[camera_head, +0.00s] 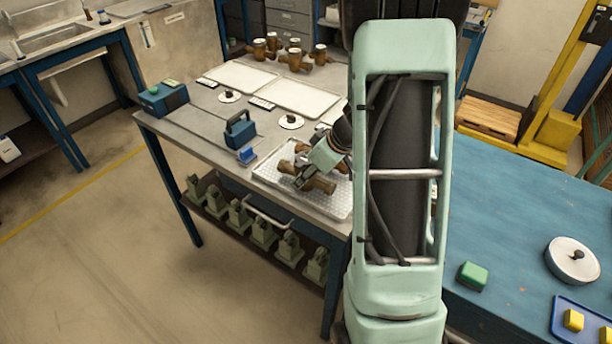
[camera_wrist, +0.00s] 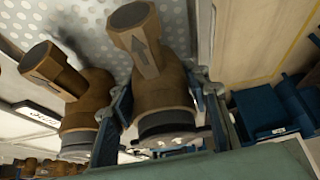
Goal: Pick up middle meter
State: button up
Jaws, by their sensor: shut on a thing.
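In the wrist view, a brown bronze meter (camera_wrist: 160,85) with an arrow on its pipe end sits between the two blue-grey fingers of my gripper (camera_wrist: 165,120), which is shut on it. A second brown meter (camera_wrist: 78,95) stands close beside it on the left, outside the fingers. In the head view, my gripper (camera_head: 304,176) reaches down over the perforated tray (camera_head: 335,205), with brown meter parts (camera_head: 320,185) showing around it. My wrist and arm hide part of the tray there. I cannot tell whether the held meter touches the tray.
Several brown meters (camera_head: 290,55) stand at the back of the bench. White trays (camera_head: 240,77), a blue device (camera_head: 240,130) and a blue box (camera_head: 162,97) lie on the bench. Green fixtures (camera_head: 238,215) line the shelf below. A blue table (camera_head: 510,220) is at the right.

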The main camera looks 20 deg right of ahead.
jog(key=shift+w+r, duration=0.1)
jog(key=shift+r, duration=0.05)
grip_shut()
jog(key=shift+r, duration=0.75)
jog(key=v, duration=0.5)
jog(key=s+a+b+v, duration=0.1)
jog(key=v, duration=0.2)
jog(key=shift+s+d+r, duration=0.1)
jog(key=shift+s+r, duration=0.05)
jog(key=shift+r, duration=0.05)
jog(key=s+d+r+b, duration=0.2)
jog(key=s+r, duration=0.2)
jog(key=s, duration=0.5)
jog(key=w+a+f+m+h+p, duration=0.1)
jog(key=w+a+m+p, duration=0.2)
jog(key=a, duration=0.4)
jog(key=w+a+f+m+t+h+p, duration=0.1)
jog(key=w+a+m+h+p, duration=0.1)
jog(key=w+a+m+p, duration=0.1)
jog(key=w+a+p, duration=0.1)
jog(key=w+a, duration=0.1)
jog(key=a, duration=0.1)
jog(key=shift+w+a+f+m, duration=0.25)
jog(key=shift+w+a+m, duration=0.1)
jog(key=shift+a+m, duration=0.05)
